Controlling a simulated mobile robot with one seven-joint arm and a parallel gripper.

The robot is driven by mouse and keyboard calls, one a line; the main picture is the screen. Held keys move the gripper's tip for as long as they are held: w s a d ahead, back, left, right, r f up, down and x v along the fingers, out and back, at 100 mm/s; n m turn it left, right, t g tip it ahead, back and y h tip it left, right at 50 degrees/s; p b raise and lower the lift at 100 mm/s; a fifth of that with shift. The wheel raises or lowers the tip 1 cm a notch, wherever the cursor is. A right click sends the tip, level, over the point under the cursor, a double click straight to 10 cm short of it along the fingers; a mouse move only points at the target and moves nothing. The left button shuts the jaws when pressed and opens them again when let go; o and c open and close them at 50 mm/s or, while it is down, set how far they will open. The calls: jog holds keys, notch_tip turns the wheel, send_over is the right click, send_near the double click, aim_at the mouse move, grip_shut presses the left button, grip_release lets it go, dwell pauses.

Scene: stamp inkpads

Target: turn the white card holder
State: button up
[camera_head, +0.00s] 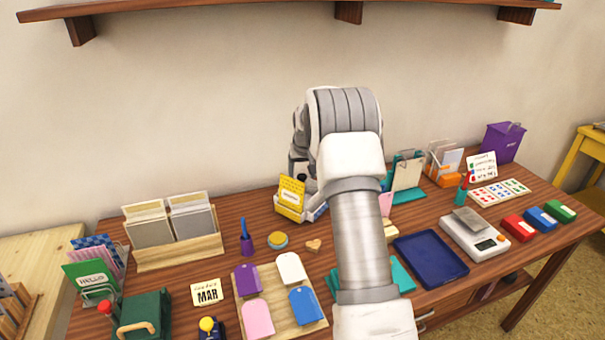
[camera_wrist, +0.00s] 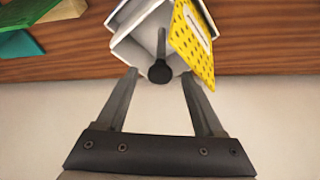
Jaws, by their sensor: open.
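The white card holder (camera_wrist: 128,48) shows at the top of the wrist view, with angled white panels and a dark central post ending in a round black knob (camera_wrist: 159,72). A yellow dotted card (camera_wrist: 193,45) leans on its right side. In the head view the yellow card (camera_head: 291,192) shows just left of my arm, and the holder is partly hidden behind the arm. My gripper (camera_wrist: 160,74) is open, with one fingertip on each side of the knob in the picture. I see no clear contact. My fingers are hidden in the head view.
A clipboard stand (camera_head: 407,175) is to the right. A blue tray (camera_head: 431,256) and a scale (camera_head: 474,234) lie at front right. The wall is close behind.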

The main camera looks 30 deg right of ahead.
grip_shut()
dwell(0.3)
dwell(1.1)
